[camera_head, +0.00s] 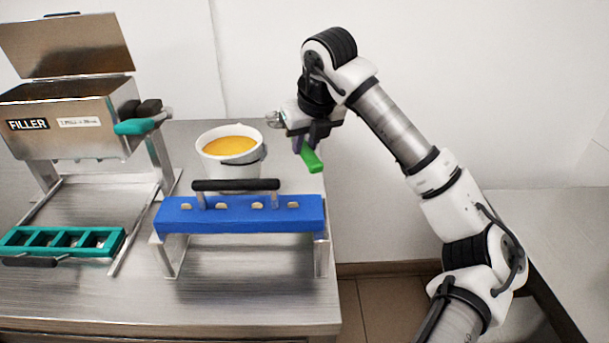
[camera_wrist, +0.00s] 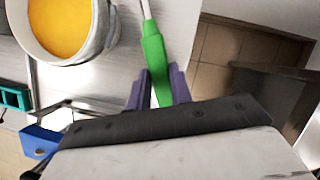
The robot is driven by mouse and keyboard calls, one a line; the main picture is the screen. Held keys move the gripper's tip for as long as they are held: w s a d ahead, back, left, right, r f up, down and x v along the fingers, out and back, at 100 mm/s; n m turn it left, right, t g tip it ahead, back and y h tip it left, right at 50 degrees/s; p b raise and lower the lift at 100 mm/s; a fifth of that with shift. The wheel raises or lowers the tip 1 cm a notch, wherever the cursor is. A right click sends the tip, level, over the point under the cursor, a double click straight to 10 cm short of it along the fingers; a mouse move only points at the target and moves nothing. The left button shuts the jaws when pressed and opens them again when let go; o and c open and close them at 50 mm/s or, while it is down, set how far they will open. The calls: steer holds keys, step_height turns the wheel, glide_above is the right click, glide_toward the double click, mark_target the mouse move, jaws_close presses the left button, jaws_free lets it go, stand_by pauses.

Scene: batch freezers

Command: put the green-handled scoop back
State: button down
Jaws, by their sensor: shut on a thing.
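The green-handled scoop (camera_head: 312,160) is in my gripper (camera_head: 306,141), held in the air to the right of the white bucket. In the wrist view my gripper (camera_wrist: 157,88) has its two purple fingers on either side of the green handle (camera_wrist: 154,58). The white bucket (camera_head: 232,178) holds a yellow-orange mix (camera_head: 229,146) and stands on the steel table.
A blue mould with a black handle (camera_head: 240,215) sits on a metal stand in front of the bucket. A steel filler (camera_head: 66,121) with its lid up stands at left, with a teal mould (camera_head: 62,242) below it. The table's right edge lies below my gripper.

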step_height(320, 180, down, 9)
steer(key=shift+p, duration=0.45)
steer(key=shift+f, duration=0.2)
steer(key=c, duration=1.3)
jaws_free()
steer(key=shift+o, duration=0.2)
steer(key=shift+r, duration=0.1)
steer(key=shift+r, duration=0.2)
steer(key=b+v, duration=0.1)
steer(key=v, duration=1)
steer(key=shift+s+r+b, duration=0.25)
steer(key=shift+r+b, duration=0.05)
steer(key=shift+r, duration=0.05)
